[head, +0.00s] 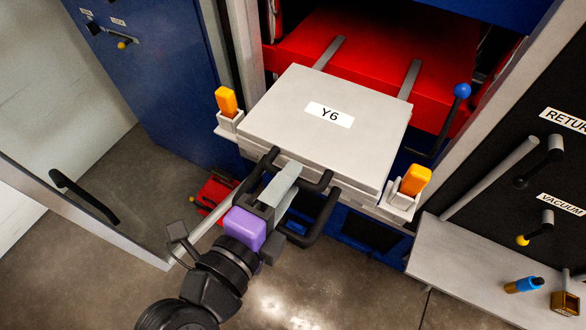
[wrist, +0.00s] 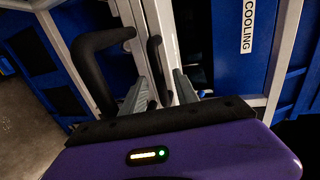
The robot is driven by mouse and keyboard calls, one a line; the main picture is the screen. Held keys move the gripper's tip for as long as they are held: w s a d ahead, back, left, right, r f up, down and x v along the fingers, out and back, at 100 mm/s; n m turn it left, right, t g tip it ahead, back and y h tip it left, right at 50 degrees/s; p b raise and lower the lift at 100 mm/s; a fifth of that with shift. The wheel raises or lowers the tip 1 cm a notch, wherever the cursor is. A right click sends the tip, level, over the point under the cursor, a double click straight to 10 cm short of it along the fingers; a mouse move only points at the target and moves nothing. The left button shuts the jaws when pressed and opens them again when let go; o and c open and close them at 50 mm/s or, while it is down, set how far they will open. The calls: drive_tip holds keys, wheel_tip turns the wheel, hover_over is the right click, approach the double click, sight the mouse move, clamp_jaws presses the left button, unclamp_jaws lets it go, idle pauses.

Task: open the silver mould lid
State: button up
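The silver mould lid (head: 330,125) is a flat square plate labelled Y6. It lies flat and closed on the lower mould half. Two black bar handles stick out from the mould's front edge, and the upper one (head: 318,184) appears to belong to the lid. My gripper (head: 287,175) is at this front edge, by the upper handle. In the wrist view, my gripper's (wrist: 165,88) two grey fingers stand apart, with a black handle bar (wrist: 155,62) seen between or just beyond them. I cannot tell whether either finger touches it.
Orange clamps (head: 227,102) and (head: 415,180) stand upright at both sides of the mould. A red press bed (head: 375,60) with two rails lies behind it. A blue-knobbed lever (head: 461,91) is at the right. A grey shelf (head: 480,270) holds small items. Floor is clear in front.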

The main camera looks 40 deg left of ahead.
drive_tip(key=shift+x, duration=1)
drive_tip(key=shift+c, duration=0.3)
clamp_jaws()
idle(0.5)
